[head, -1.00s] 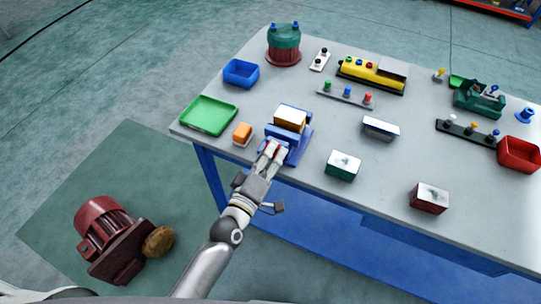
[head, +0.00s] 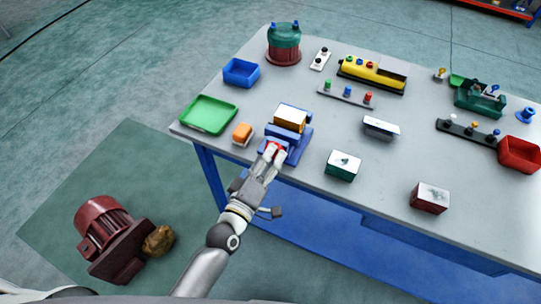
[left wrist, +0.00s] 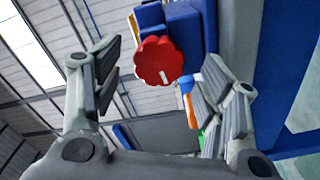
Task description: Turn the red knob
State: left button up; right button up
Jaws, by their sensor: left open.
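The red knob (left wrist: 158,60) has a scalloped rim and a white mark near its lower edge in the left wrist view. It sits on the front of a blue device (head: 301,150) with an orange-yellow block on top, at the near edge of the table. My left gripper (head: 273,156) is open. In the left wrist view its fingers (left wrist: 157,85) stand apart on either side below the knob, and I see no contact. My right gripper is not in view.
A strip with coloured buttons (head: 346,96) lies behind. The grey tabletop (head: 390,185) is bare between parts.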

pick_arm(q)
jog(key=v, duration=1)
jog(key=shift+s, duration=0.3)
jog(key=shift+r, duration=0.1)
